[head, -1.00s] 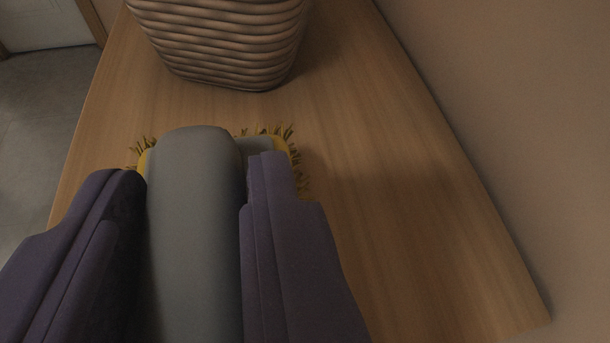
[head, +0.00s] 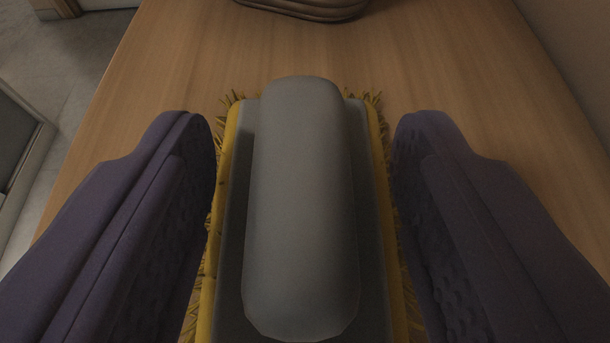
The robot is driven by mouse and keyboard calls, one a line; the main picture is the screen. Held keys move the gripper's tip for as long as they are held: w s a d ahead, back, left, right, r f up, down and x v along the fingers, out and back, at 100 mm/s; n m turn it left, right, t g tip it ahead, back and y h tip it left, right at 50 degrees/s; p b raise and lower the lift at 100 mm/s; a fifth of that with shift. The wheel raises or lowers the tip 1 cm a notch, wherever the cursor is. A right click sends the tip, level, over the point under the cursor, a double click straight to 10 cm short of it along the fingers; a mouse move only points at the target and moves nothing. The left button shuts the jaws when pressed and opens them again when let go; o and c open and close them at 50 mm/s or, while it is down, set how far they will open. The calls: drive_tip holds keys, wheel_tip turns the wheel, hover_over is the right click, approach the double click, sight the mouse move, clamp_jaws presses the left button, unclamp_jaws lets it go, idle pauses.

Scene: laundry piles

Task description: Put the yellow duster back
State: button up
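The yellow duster (head: 233,150) has a grey back plate with a rounded grey handle (head: 300,200) on top and yellow bristles around its edge. It lies on the wooden table top. My gripper (head: 304,135) is open, with one dark purple finger on each side of the duster. A gap shows between each finger and the grey handle, so nothing is gripped. The near end of the duster runs out of the bottom of the picture.
A woven basket (head: 310,8) stands beyond the duster at the top edge, mostly out of view. The wooden table top (head: 450,75) is clear around the duster. A wall is at the right, and floor shows beyond the table's left edge.

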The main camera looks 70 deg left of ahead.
drive_tip(key=shift+d+r, duration=0.1)
drive_tip(key=shift+r, duration=0.1)
drive_tip(key=p+v, duration=0.4)
drive_tip(key=v, duration=0.8)
drive_tip(key=shift+w, duration=0.1)
